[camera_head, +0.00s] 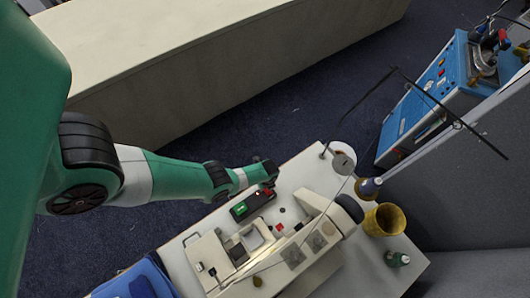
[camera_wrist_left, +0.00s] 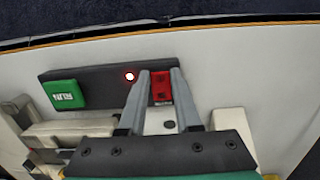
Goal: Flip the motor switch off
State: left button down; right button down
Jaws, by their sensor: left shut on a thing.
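The motor switch box is a dark, narrow box (camera_head: 243,208) on the long table, also in the left wrist view (camera_wrist_left: 100,75). My right gripper is not in view.
A beige sewing machine (camera_head: 318,240) stands beside the box, with a dark handwheel (camera_head: 349,207). A yellow cup (camera_head: 385,220), a small green bottle (camera_head: 397,259) and blue cloth (camera_head: 135,281) are also on the table. A blue machine (camera_head: 430,95) stands behind at the right.

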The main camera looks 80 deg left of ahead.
pick_arm(q)
jog(key=shift+w+d+r+g+y, duration=0.1)
jog(key=shift+d+g+y, duration=0.25)
jog(key=shift+y, duration=0.65)
jog(key=shift+a, duration=0.1)
jog(key=c, duration=0.6)
grip_release()
